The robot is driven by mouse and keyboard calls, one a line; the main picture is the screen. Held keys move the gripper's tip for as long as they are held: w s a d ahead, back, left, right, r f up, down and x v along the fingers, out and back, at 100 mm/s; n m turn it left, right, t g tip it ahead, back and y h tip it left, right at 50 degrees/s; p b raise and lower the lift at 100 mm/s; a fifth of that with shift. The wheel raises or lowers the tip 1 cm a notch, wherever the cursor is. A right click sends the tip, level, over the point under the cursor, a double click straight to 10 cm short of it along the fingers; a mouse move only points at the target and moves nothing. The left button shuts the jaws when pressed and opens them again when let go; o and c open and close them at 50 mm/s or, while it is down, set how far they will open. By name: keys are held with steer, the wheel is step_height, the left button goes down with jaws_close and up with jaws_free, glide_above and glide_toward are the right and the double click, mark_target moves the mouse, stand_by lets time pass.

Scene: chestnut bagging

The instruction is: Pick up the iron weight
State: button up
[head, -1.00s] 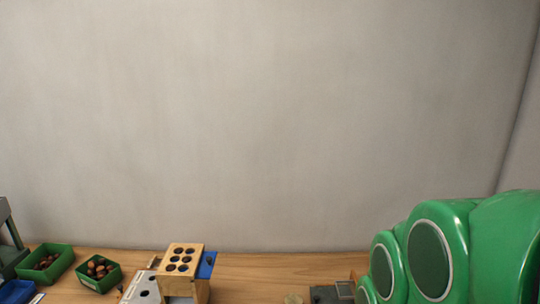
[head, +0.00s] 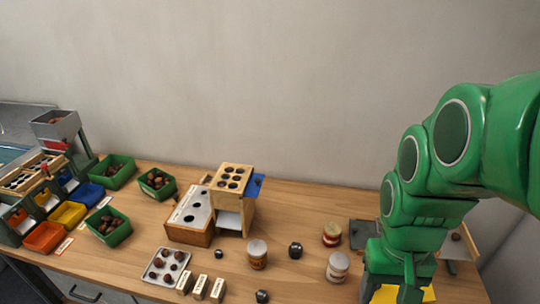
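Several small dark lumps on the wooden table could be the iron weight. Which is the iron weight, I cannot tell. My gripper (head: 408,287) points down at the lower right, apart from all of them. Its fingertips are not clear, so I cannot tell whether it is open or shut.
Jars (head: 257,254) (head: 338,267) (head: 331,234) stand around the largest dark lump. A chestnut tray (head: 146,274), small labelled blocks (head: 201,287) and a holed wooden stand (head: 233,178) are to the left. A yellow surface (head: 388,294) lies below my gripper.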

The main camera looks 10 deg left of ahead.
steer(key=w+a+f+n, duration=0.1)
steer(key=w+a, duration=0.2)
steer(key=w, duration=0.3)
steer(key=w+a+f, duration=0.1)
steer(key=w+a, duration=0.2)
steer(key=w, duration=0.2)
steer(key=n+t, duration=0.2)
steer(key=n, duration=0.3)
glide_toward(218, 251)
steer(key=shift+w+d, duration=0.5)
steer(key=shift+a+f, duration=0.45)
steer(key=shift+s+f, duration=0.15)
steer(key=shift+f, duration=1.75)
steer(key=shift+s+f, duration=0.15)
steer(key=shift+f, duration=1.8)
jaws_close()
